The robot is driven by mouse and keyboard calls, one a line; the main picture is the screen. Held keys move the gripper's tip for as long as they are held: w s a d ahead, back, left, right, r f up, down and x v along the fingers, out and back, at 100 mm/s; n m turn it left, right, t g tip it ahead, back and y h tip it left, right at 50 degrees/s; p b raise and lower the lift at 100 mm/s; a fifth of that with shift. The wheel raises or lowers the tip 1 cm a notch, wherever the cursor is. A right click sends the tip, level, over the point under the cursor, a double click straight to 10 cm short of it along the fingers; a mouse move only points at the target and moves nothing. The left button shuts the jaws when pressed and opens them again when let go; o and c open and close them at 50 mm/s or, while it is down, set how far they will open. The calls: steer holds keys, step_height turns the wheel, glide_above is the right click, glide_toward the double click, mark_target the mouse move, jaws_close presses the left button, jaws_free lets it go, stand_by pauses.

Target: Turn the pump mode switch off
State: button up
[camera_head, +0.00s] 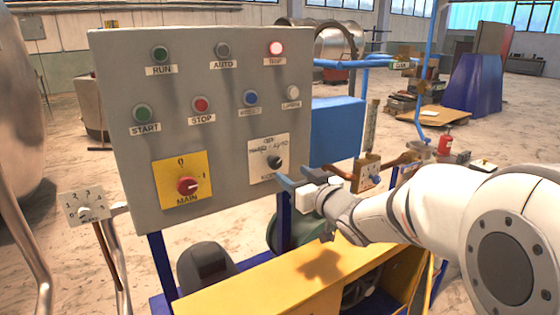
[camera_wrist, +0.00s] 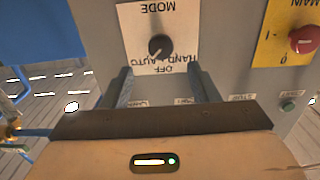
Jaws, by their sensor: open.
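The pump mode switch is a black knob (camera_head: 275,162) on a white plate (camera_head: 257,147) at the right of the grey control panel. Its labels read OFF at the top, HAND and AUTO below that, and MODE at the bottom. In the wrist view the knob (camera_wrist: 160,46) and its plate appear upside down. The knob's pointer seems turned toward AUTO, but it is small. My gripper (camera_head: 287,179) is open and empty, in front of the plate and just below the knob. In the wrist view its two fingers (camera_wrist: 158,78) point toward the panel, one on each side of the knob's line, apart from it.
The red main switch (camera_head: 187,186) on a yellow plate is at the lower left of the panel (camera_head: 230,125). A yellow bench (camera_head: 260,285) lies below. A small numbered selector (camera_head: 85,207) stands left.

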mark_target(277, 163)
steer(key=p+x, duration=0.1)
steer(key=x, duration=0.6)
steer(key=shift+w+a+p, duration=0.3)
steer(key=shift+p, duration=0.1)
steer(key=shift+r, duration=0.1)
steer(key=shift+a, duration=0.1)
steer(key=c, duration=0.9)
